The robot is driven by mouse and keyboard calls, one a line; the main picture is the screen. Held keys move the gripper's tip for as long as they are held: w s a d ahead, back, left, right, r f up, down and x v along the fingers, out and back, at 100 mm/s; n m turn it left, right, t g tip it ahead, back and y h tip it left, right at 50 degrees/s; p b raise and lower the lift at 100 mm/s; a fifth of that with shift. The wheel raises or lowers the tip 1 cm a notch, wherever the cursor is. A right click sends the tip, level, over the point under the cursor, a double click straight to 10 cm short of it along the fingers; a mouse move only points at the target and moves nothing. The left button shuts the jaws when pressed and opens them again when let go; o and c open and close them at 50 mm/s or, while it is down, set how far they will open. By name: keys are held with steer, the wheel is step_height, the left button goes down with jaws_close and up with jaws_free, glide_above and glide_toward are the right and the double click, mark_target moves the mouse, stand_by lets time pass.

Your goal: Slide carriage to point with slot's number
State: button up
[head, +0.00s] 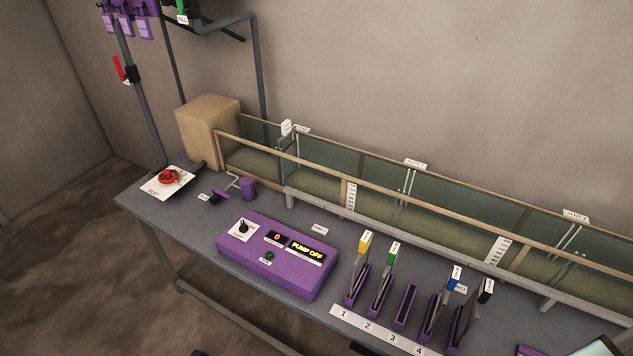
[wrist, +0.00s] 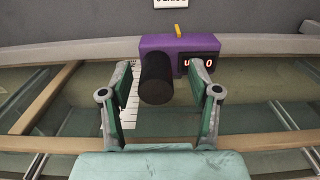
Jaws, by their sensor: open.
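A purple carriage (wrist: 192,52) with a small red-lit display, a yellow tab and a black cylindrical knob (wrist: 156,78) sits at the rail in the wrist view. I cannot make it out in the head view. My gripper (wrist: 161,68) is open, its fingers on either side of the knob; I cannot tell whether they touch it. In the head view a numbered strip (head: 385,333) fronts a row of purple slots. Numbers 1 to 4 show.
A long glass-sided channel (head: 385,202) runs behind the table, with small white signs (head: 415,163) (head: 575,215) too small to read surely. A purple console (head: 275,262) reads PUMP OFF.

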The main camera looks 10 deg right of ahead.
steer(key=shift+r+p, duration=0.3)
steer(key=shift+r, duration=3.1)
steer(key=shift+r, duration=0.15)
step_height(320, 180, up, 12)
